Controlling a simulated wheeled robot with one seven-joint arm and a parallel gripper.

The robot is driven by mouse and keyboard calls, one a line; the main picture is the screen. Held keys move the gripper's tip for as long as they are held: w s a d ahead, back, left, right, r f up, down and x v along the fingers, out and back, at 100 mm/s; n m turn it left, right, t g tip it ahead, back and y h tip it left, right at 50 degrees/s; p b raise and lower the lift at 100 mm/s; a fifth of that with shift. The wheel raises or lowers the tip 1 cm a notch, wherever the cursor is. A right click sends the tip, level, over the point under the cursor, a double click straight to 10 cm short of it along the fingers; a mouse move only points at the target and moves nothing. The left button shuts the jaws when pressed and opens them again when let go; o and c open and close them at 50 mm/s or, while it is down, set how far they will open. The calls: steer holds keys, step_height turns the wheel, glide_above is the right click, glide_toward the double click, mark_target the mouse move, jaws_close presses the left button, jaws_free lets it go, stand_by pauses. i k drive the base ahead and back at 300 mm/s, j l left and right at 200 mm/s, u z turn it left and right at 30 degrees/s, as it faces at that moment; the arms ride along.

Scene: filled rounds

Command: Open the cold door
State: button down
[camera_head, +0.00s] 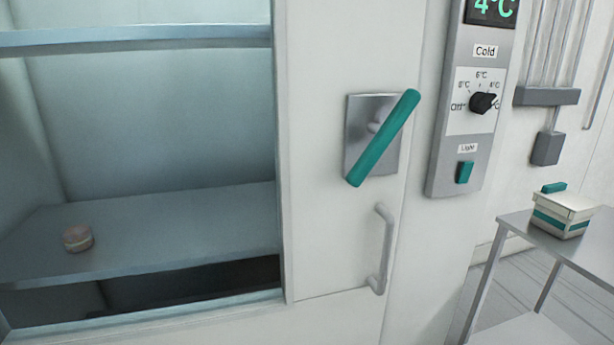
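The cold door (333,40) is white with a large window (150,120) and fills the left and middle of the head view. It appears closed against its frame. A teal lever handle (384,138) sits tilted on a grey metal plate (360,112), its upper end to the right and its lower end to the left. Below it is a pale vertical pull handle (384,250). My gripper is not in view, and nothing touches either handle.
Right of the door is a grey control panel (446,150) with a 4°C display, a black dial (483,103) and a teal light switch (464,172). A metal table (522,229) at right holds a white and teal box (563,215). A small round tub (77,238) sits on a shelf behind the window.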

mark_target(340, 67)
steer(key=u, duration=1.05)
steer(key=i+z, duration=0.1)
steer(key=z, duration=0.25)
steer(key=i+j+z, duration=0.1)
steer(key=z, duration=0.3)
steer(key=i+j+z, duration=0.1)
steer(key=z, duration=0.25)
steer(key=j, duration=0.1)
